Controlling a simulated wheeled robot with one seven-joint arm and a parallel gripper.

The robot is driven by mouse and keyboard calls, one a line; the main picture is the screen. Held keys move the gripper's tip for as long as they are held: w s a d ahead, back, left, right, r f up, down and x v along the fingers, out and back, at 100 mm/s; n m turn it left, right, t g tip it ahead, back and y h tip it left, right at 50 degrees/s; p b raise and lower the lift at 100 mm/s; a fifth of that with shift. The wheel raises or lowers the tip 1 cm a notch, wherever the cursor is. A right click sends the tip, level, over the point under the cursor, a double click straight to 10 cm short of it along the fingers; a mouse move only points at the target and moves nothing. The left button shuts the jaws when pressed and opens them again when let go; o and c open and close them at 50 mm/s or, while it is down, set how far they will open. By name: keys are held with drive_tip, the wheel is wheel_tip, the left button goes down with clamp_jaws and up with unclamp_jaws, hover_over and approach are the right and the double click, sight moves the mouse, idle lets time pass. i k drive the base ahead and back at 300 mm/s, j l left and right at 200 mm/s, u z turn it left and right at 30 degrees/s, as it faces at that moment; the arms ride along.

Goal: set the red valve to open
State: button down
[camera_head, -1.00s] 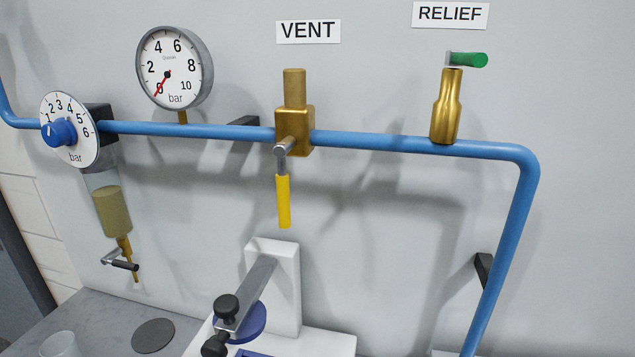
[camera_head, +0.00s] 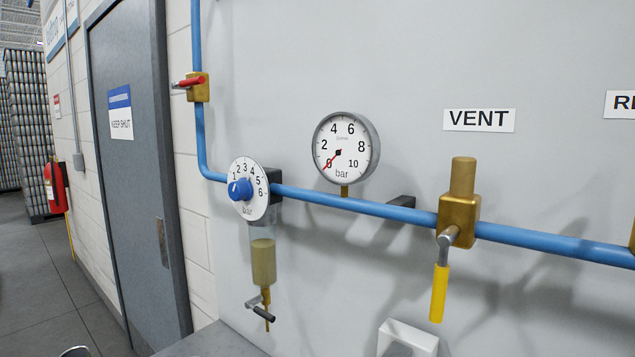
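The red valve handle (camera_head: 188,82) shows at the upper left, on a brass valve body (camera_head: 200,92) in the vertical blue pipe (camera_head: 197,35). The handle points left, across the pipe. My gripper is not in view. Nothing touches the red handle.
Right of the valve are a regulator with a blue knob (camera_head: 240,189), a pressure gauge (camera_head: 346,150) near 0 and a vent valve with a yellow handle (camera_head: 439,293). A grey door (camera_head: 130,180) is left. A grey bench edge (camera_head: 212,340) lies below.

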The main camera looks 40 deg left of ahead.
sight(185, 85)
drive_tip(key=u, duration=1.55)
drive_tip(key=i, duration=0.15)
